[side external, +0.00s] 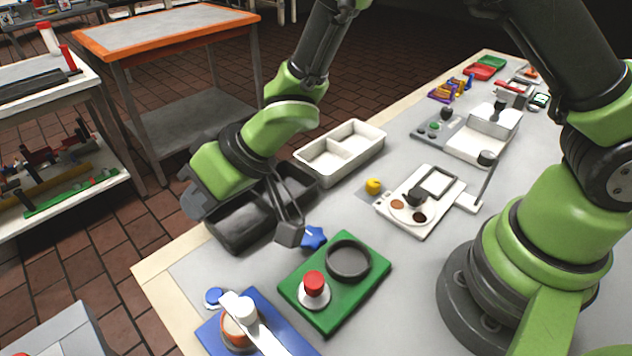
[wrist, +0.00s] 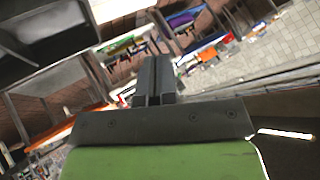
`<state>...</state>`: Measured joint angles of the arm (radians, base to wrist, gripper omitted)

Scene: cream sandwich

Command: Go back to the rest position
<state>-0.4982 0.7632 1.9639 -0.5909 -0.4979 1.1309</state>
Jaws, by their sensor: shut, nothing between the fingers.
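My gripper (side external: 290,232) hangs over the work table in the side external view, just in front of the dark grey tray and close to a blue star-shaped piece (side external: 314,238). Its fingers are together with nothing between them. In the wrist view the closed fingers (wrist: 153,80) point out toward the room, with shelves and floor behind them. I cannot tell whether the fingertips touch the blue piece.
A dark two-part tray (side external: 232,236) and a white divided tray (side external: 362,134) stand behind. A green board (side external: 372,280) with a red button (side external: 313,283) and a blue board (side external: 290,338) lie in front. A white plate device (side external: 432,232) and yellow ball (side external: 373,186) sit to the right.

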